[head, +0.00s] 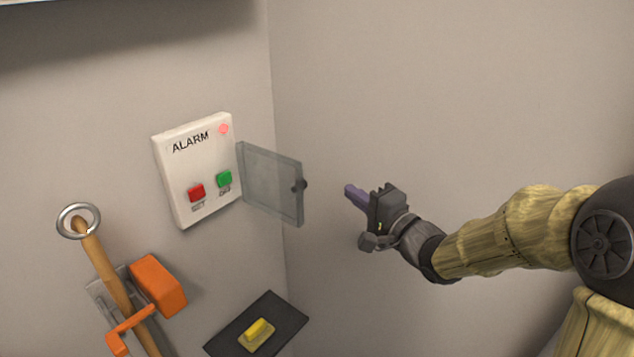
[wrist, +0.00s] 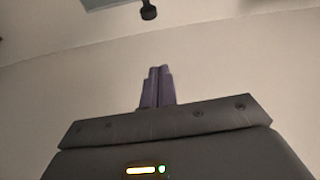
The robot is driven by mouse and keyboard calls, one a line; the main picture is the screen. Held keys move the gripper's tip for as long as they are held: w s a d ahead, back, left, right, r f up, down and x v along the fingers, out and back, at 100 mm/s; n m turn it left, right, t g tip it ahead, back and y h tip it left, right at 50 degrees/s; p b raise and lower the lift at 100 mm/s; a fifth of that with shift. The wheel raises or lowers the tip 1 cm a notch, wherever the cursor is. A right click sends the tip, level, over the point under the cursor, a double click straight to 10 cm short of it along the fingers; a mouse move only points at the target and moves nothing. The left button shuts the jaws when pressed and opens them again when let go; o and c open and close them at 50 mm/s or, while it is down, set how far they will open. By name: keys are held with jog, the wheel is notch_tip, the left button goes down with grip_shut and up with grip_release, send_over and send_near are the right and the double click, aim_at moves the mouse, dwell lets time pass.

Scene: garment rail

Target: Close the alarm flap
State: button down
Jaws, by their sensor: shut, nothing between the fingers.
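The alarm panel (head: 196,170) is a white box on the wall at the left in the head view, with a red button (head: 196,192), a green button (head: 224,178) and a lit red mark. Its clear flap (head: 268,182) stands open, swung out to the right, with a dark knob (head: 299,185) at its free edge. My gripper (head: 350,191) is shut and empty, to the right of the flap and apart from it. In the wrist view its purple fingers (wrist: 157,84) are together, and the knob (wrist: 148,12) with part of the flap (wrist: 108,3) shows at the top edge.
Below the panel, a wooden pole with a metal ring (head: 78,220) leans in an orange-and-grey holder (head: 158,284). A black plate (head: 284,312) with a yellow block (head: 257,333) lies at the bottom. The room's corner runs behind the flap. Bare wall surrounds my gripper.

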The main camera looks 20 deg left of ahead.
jog(key=shift+a, duration=0.1)
jog(key=p+x, duration=0.4)
jog(key=x, duration=0.6)
jog(key=s+p, duration=0.1)
jog(key=s, duration=0.1)
jog(key=s+a+p, duration=0.1)
jog(key=shift+s+f, duration=0.15)
jog(key=shift+s, duration=0.2)
jog(key=shift+d+f, duration=0.1)
